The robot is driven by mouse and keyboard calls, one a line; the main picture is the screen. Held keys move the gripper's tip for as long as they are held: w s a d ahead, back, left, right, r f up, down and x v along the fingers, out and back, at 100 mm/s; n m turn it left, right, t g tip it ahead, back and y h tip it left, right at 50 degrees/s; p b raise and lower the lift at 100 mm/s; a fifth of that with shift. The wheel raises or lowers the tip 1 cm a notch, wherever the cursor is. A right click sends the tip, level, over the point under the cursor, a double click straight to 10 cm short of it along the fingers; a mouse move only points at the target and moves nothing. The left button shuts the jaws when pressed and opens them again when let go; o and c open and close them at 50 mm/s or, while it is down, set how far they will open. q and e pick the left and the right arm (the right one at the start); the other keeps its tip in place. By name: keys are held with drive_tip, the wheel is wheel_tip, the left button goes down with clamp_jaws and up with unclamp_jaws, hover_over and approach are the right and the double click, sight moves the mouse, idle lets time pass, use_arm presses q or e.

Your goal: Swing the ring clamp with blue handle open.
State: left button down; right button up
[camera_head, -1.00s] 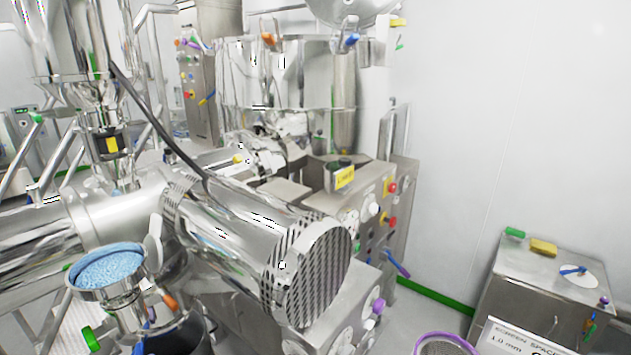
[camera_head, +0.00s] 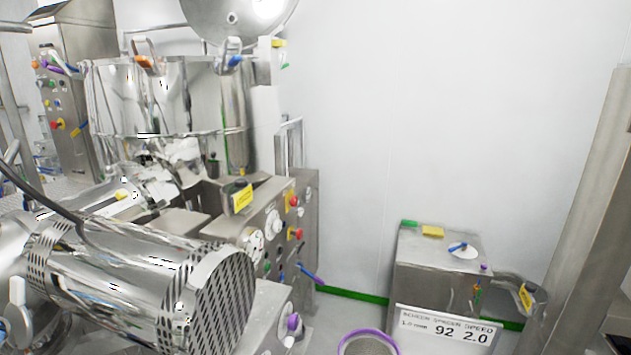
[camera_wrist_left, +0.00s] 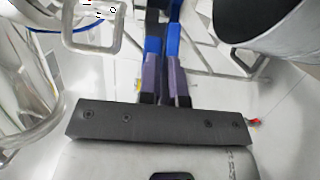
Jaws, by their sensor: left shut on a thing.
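My left gripper (camera_wrist_left: 164,84) shows in the left wrist view, its fingers close together and shut on a narrow blue handle (camera_wrist_left: 162,36) between and beyond them. This looks like the ring clamp's blue handle; the ring itself cannot be clearly made out. In the head view neither gripper is in sight.
A steel motor housing with a slotted end (camera_head: 140,285) fills the lower left. The control cabinet (camera_head: 275,235) stands behind it. A steel box (camera_head: 430,275) with a sign (camera_head: 450,328) stands right, with a purple-rimmed sieve (camera_head: 368,345) near it. A metal cylinder (camera_wrist_left: 270,25) is close to the left wrist.

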use_arm(q)
drive_tip(key=shift+s+d+r+p, duration=0.15)
drive_tip(key=shift+s+d+p, duration=0.7)
drive_tip(key=shift+s, duration=0.25)
drive_tip(key=shift+s+d+r+p, duration=0.15)
drive_tip(key=shift+s+d+p, duration=0.55)
drive_tip(key=shift+s+p, duration=0.3)
